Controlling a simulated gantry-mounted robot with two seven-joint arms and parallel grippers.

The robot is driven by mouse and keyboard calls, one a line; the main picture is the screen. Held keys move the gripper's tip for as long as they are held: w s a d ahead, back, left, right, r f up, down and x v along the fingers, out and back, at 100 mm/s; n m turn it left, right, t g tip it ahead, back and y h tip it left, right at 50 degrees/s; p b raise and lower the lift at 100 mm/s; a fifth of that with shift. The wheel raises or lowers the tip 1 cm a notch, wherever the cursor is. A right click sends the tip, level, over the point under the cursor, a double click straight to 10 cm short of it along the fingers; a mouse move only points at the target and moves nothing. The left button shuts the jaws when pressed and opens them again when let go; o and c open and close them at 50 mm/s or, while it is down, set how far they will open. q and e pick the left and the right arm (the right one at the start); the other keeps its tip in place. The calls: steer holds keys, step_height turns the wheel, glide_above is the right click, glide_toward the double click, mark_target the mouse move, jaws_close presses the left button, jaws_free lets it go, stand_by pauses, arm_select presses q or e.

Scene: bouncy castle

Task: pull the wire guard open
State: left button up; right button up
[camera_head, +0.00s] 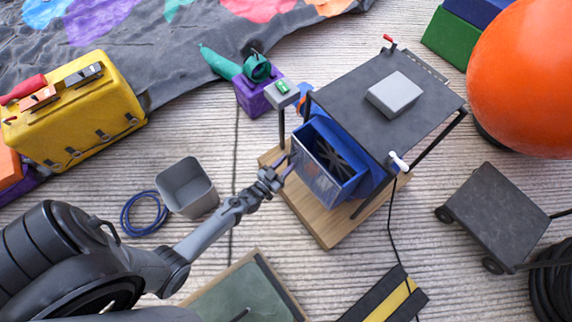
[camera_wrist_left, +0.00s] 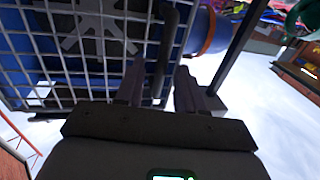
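The wire guard (camera_head: 312,180) lies across the front of the blue blower box (camera_head: 350,147), with a dark fan behind it. In the left wrist view the guard (camera_wrist_left: 47,45) is a pale wire grid filling the upper left. A dark upright handle (camera_wrist_left: 167,48) stands along its right edge. My left gripper (camera_head: 285,172) is at the guard's left side. In the wrist view its two fingers (camera_wrist_left: 160,88) are apart, with the handle between and just ahead of them. Contact cannot be told. My right gripper is in neither view.
The blower stands on a wooden board (camera_head: 327,228) under a dark table (camera_head: 360,100) with thin legs. A grey bin (camera_head: 187,187) and a blue cable coil (camera_head: 143,213) lie to the left. A dark trolley (camera_head: 503,215) stands right. Floor before the board is partly free.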

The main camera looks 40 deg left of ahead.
arm_select(q)
steer(key=shift+w, duration=0.15)
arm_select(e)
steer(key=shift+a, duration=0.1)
arm_select(q)
steer(key=shift+c, duration=0.3)
jaws_close()
